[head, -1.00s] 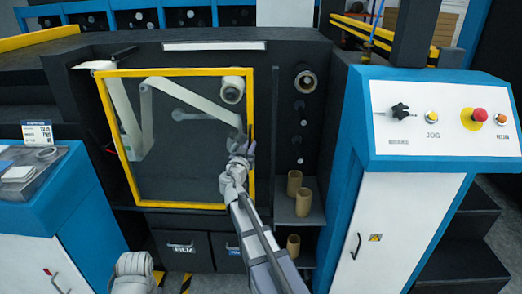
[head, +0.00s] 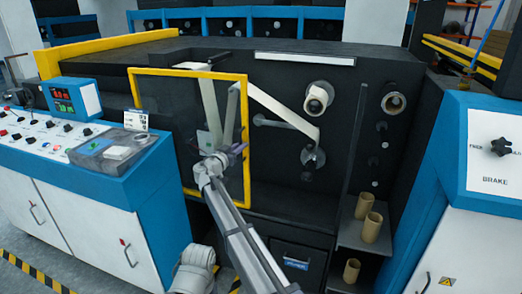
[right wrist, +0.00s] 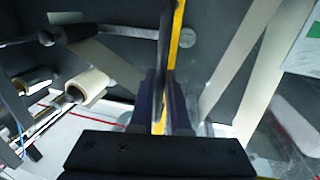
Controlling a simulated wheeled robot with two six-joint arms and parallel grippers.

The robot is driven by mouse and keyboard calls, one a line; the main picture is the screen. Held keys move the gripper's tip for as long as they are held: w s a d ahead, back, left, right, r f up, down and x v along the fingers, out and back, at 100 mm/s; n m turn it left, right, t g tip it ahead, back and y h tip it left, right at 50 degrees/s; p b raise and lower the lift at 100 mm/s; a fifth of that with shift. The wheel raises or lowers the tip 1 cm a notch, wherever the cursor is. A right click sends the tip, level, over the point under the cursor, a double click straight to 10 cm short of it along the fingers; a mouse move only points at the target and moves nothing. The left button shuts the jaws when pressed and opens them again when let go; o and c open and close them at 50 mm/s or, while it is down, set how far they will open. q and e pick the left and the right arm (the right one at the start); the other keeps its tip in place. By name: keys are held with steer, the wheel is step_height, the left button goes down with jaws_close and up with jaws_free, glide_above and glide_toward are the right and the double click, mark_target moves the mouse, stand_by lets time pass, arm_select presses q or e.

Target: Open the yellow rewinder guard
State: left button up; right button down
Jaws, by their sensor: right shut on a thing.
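The rewinder guard is a clear panel in a yellow frame (head: 246,110). In the head view it stands swung partly open, with its free right edge out from the machine and its left edge at the hinge side. My right gripper (head: 238,150) is at that free edge. In the right wrist view the fingers (right wrist: 166,100) are shut on the dark guard handle (right wrist: 165,50), beside the yellow frame. The roll (head: 318,98) and web path show uncovered to the right of the guard. My left gripper is not in view.
A blue and white console (head: 110,180) stands left of the guard. Cardboard cores (head: 372,227) sit on shelves at the right. Another control cabinet (head: 490,160) is at the far right. Drawers lie below the opening.

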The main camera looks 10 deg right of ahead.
mark_target(236, 138)
steer(key=shift+w+a, duration=0.45)
steer(key=shift+a, duration=0.25)
steer(key=shift+w+a, duration=0.45)
steer(key=shift+a, duration=0.3)
steer(key=shift+w+a, duration=0.45)
steer(key=shift+a, duration=0.25)
steer(key=c, duration=0.9)
jaws_free()
steer(key=shift+s, duration=0.1)
